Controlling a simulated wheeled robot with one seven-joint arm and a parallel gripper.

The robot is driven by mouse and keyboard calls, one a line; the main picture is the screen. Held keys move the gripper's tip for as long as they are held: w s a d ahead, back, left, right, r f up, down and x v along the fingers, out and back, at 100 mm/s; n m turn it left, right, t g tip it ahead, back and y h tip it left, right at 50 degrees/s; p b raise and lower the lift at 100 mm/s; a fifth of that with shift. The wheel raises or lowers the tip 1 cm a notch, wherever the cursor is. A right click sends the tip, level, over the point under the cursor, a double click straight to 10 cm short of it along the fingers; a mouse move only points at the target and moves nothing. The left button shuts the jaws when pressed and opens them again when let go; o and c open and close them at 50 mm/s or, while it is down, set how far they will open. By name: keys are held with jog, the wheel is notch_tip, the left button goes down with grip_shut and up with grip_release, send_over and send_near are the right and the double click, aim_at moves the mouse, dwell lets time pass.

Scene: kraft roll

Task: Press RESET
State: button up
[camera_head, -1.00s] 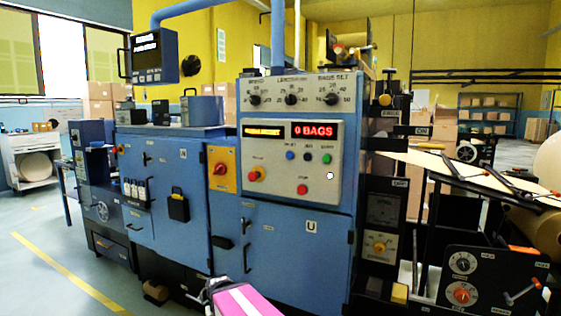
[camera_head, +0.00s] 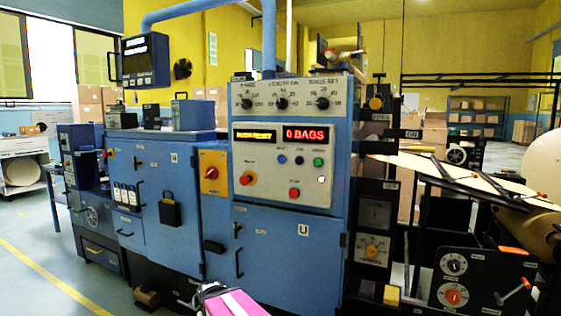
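The blue machine's grey control panel (camera_head: 275,140) faces me, upright. A blue button (camera_head: 281,160), a black button (camera_head: 299,160) and a green button (camera_head: 318,162) sit in a row under the displays. Their small labels are hard to read; I cannot confirm which one says RESET. The left display (camera_head: 254,135) shows amber text that seems to read PUSH RESET; the right display (camera_head: 308,134) reads 0 BAGS. My gripper (camera_head: 207,288) is low at the bottom edge, well below the panel and apart from it. Its fingers are too small and dark to judge.
Lower on the panel are a red knob (camera_head: 246,180), a red button (camera_head: 294,193) marked STOP and a pale lit lamp (camera_head: 321,180). Three black dials line the top. Blue cabinet doors (camera_head: 285,255) with handles stand below. Open floor (camera_head: 40,270) lies at left.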

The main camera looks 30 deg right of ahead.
grip_shut()
dwell(1.5)
